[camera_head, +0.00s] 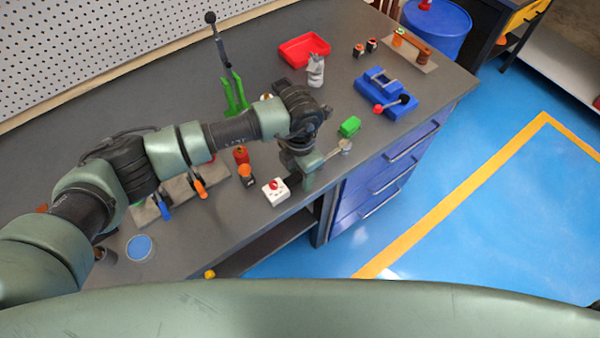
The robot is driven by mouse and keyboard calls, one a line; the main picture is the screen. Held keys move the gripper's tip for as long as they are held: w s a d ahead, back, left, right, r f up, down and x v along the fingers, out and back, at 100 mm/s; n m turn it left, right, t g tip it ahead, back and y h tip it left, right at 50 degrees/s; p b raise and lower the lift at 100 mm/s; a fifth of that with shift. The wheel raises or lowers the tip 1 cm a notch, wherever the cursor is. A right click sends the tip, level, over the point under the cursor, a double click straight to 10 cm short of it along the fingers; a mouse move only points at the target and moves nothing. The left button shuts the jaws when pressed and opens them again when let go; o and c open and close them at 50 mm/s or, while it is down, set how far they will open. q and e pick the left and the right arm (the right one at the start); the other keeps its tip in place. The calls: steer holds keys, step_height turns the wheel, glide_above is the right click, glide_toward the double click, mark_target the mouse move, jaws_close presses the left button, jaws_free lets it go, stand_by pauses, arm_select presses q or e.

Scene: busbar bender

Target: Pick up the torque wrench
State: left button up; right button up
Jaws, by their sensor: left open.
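My left gripper (303,174) hangs at the end of my left arm, above the front edge of the grey workbench (205,245). It is open, with its fingers pointing down, and it covers part of the bench. A short grey rod with a round silver head (345,146) shows just right of the gripper; it looks like the head end of the torque wrench. The rest of it is hidden behind the gripper, and I cannot tell whether the fingers touch it. My right gripper is not in view.
Behind are a green lever tool (235,92), a red tray (304,49) and a blue vise (387,92). Blue drawers (385,175) are below.

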arm_select(q)
jaws_close()
steer(key=shift+r, duration=0.1)
steer(key=shift+w+r, duration=0.1)
